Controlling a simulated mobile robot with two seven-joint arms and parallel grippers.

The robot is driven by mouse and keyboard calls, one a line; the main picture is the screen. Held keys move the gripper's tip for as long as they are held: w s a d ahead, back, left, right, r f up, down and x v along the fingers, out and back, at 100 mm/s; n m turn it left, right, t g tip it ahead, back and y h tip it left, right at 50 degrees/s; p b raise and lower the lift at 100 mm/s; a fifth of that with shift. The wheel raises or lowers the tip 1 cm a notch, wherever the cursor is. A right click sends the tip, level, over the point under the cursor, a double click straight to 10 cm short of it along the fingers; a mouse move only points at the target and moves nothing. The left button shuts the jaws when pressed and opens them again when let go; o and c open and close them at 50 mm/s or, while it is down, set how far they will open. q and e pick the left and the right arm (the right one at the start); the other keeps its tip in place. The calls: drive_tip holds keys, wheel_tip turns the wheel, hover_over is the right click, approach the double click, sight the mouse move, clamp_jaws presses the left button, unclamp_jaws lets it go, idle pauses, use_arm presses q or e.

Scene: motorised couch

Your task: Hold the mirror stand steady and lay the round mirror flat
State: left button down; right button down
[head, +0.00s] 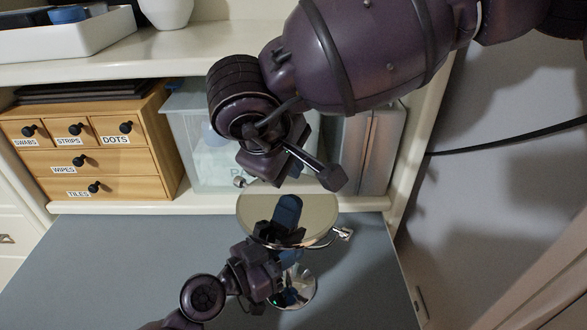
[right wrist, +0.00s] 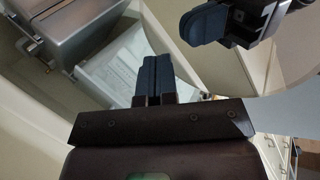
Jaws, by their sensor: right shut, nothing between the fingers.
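The round mirror (head: 262,216) sits on its stand in the head view, its face turned up towards me and close to flat. The exact tilt is hard to tell. A dark blue finger shape shows within its disc and looks like a reflection. The stand has a round chrome base (head: 304,292) on the table. My left gripper (head: 282,262) is at the stem just under the mirror; its fingertips are partly hidden. My right gripper (head: 292,178) is above the mirror's far edge. In the right wrist view its blue fingers (right wrist: 153,75) are together and empty.
Behind the mirror a translucent bin (head: 190,135) and grey box files (head: 380,160) stand on a shelf. A wooden drawer unit (head: 110,150) is at the left. The grey tabletop (head: 110,265) is clear left of the stand.

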sight(271, 206)
drive_tip(key=v, duration=0.9)
drive_tip(key=shift+r, duration=0.25)
drive_tip(key=shift+s, duration=0.15)
use_arm(q)
drive_tip(key=c, duration=1)
unclamp_jaws()
